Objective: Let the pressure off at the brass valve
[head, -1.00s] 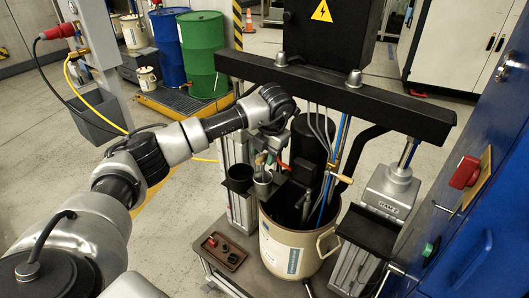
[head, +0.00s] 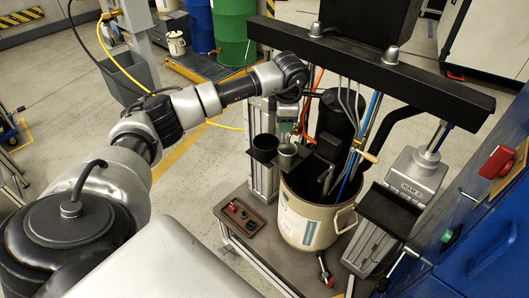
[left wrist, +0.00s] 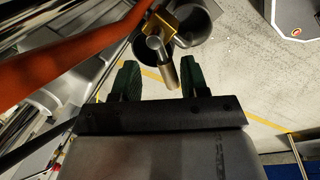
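My left gripper (head: 288,127) hangs beside the left column of the drum pump, just above two dark cups. In the left wrist view its two green-padded fingers (left wrist: 158,78) stand apart, with nothing clamped between them. A brass fitting (left wrist: 163,22) with a silver stub (left wrist: 168,72) shows just ahead; the stub lies between the fingers in the picture, nearer the right one. I cannot tell its depth or whether it touches. A brass part with a tan handle (head: 367,155) shows above the drum (head: 305,222) in the head view. My right gripper is not in view.
An orange hose (left wrist: 70,50) crosses close on the left in the wrist view. The cups (head: 265,148) stand below the gripper. A black crossbeam (head: 375,70) spans above. A blue cabinet (head: 480,240) with a red switch (head: 497,161) stands at right. Floor at left is mostly clear.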

